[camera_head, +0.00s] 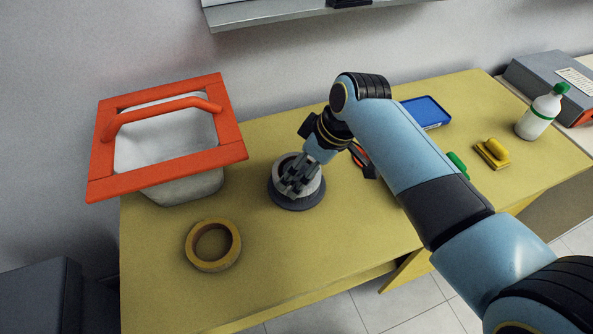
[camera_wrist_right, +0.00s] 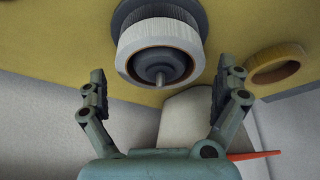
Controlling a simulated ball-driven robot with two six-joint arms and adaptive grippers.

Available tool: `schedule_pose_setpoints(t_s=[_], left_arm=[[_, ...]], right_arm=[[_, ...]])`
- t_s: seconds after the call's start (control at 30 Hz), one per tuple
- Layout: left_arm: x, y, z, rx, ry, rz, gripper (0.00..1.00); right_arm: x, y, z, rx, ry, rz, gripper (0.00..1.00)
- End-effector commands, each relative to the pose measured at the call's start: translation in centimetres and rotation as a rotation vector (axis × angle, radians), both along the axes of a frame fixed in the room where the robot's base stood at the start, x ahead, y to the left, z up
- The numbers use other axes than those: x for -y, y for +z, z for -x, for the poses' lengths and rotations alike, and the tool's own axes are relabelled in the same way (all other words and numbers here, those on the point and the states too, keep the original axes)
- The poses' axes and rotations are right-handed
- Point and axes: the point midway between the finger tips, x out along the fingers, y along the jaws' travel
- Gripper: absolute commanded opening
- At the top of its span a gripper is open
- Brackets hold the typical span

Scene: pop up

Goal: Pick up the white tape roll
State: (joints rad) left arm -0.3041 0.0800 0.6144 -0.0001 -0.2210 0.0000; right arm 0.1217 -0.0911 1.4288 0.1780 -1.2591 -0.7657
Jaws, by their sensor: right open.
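The white tape roll (camera_head: 314,187) sits on a round dark grey base (camera_head: 297,205) on the yellow table, partly hidden by my right gripper. In the right wrist view, the white roll (camera_wrist_right: 160,42) shows near the top with a metal spindle in its centre. My right gripper (camera_head: 293,188) is above the roll in the head view. In the wrist view, the fingers of my right gripper (camera_wrist_right: 158,88) are spread wide, with nothing between them, and the roll lies beyond their tips. My left gripper is not in view.
A tan tape ring (camera_head: 191,250) lies at the table's front left. A white bin with a red-orange frame (camera_head: 90,165) stands behind it. A blue tray (camera_head: 428,112), yellow brush (camera_head: 492,152), green-capped bottle (camera_head: 538,117) and grey box (camera_head: 540,80) are to the right.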

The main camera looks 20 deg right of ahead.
Motion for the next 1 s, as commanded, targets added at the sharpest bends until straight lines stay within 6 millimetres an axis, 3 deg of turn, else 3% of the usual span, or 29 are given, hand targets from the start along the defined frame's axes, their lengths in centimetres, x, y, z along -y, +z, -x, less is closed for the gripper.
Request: schedule_pose_setpoints(t_s=[0.17, 0.43, 0.77, 1.0], left_arm=[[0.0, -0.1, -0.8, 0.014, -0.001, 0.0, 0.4], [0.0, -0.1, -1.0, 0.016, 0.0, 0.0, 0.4], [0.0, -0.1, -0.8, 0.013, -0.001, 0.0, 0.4], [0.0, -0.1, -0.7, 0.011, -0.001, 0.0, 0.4]], right_arm=[[-0.6, -2.0, -0.6, 0.0, -0.001, 0.0, 1.0], [-0.6, -2.2, -0.7, 0.001, -0.001, 0.0, 0.99], [-0.6, -2.2, -0.7, 0.001, -0.001, 0.0, 0.56], [-0.6, -2.2, -0.7, 0.002, -0.002, 0.0, 0.54]])
